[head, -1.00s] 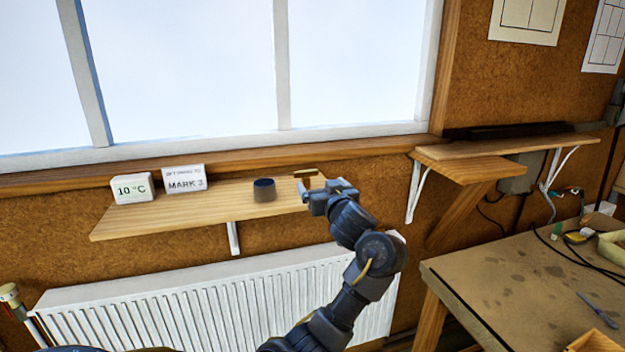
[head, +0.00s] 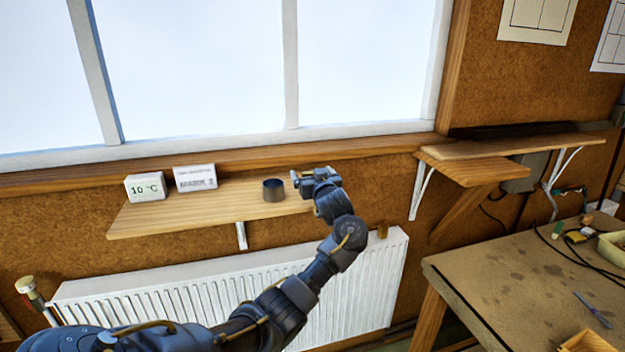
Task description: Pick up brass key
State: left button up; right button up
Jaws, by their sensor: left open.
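My left gripper (head: 299,181) is open at the right end of the wooden wall shelf (head: 225,208), just right of a dark cup (head: 273,190). Its fingers point left. I cannot make out the brass key at its earlier place on the shelf; the gripper covers that spot. I cannot tell whether the key is between the fingers. My right gripper is not in view.
A "10 °C" block (head: 146,187) and a white card (head: 196,178) stand on the shelf's left part. A white radiator (head: 200,303) is below. A higher shelf (head: 505,148) and a workbench (head: 520,275) with cables and small items are at the right.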

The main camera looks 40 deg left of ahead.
pick_arm(q)
jog(key=shift+d, duration=0.15)
jog(key=shift+d+r, duration=0.1)
jog(key=c, duration=1.1)
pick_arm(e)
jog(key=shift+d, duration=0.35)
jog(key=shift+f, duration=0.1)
pick_arm(q)
jog(key=shift+r+b, duration=0.3)
jog(key=shift+b, duration=0.3)
notch_tip(320, 180, up, 2)
jog(key=shift+s+r+b, duration=0.1)
jog(key=shift+r+b, duration=0.1)
jog(key=shift+b, duration=0.9)
jog(key=s+r+b, duration=0.3)
jog(key=s+r, duration=0.7)
jog(key=s, duration=0.4)
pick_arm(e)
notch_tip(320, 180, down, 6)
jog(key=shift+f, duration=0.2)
